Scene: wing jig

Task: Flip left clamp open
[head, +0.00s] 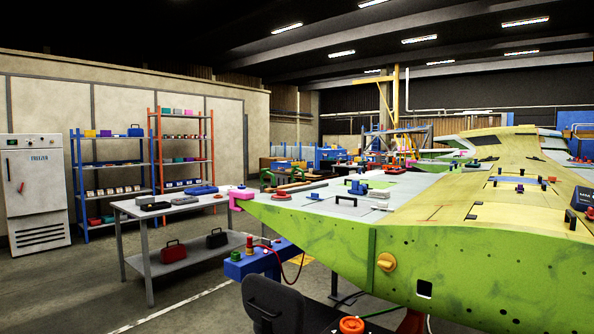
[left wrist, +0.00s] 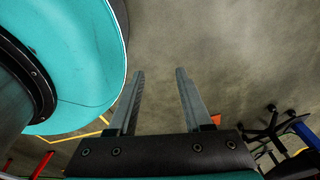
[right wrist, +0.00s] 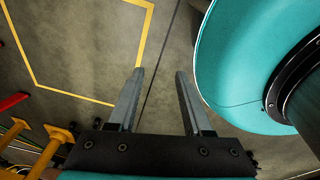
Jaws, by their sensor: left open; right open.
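The green wing panel (head: 480,270) fills the right side of the head view. A pink clamp-like part (head: 241,198) sits on its left corner; whether it is open or shut is too small to tell. Small dark-blue fittings (head: 357,187) and a red fitting (head: 281,195) sit on the upper surface; I cannot tell which, if any, is the left clamp. My left gripper (left wrist: 159,74) is open and empty, above bare floor. My right gripper (right wrist: 159,74) is open and empty, also above floor. Neither gripper shows in the head view.
A blue control box (head: 266,262) with buttons and a red cable stands below the wing's left corner. A dark chair (head: 274,305) stands in front. A grey workbench (head: 165,209) with cases is at left, with open floor before it. Yellow floor lines (right wrist: 75,93) show in the right wrist view.

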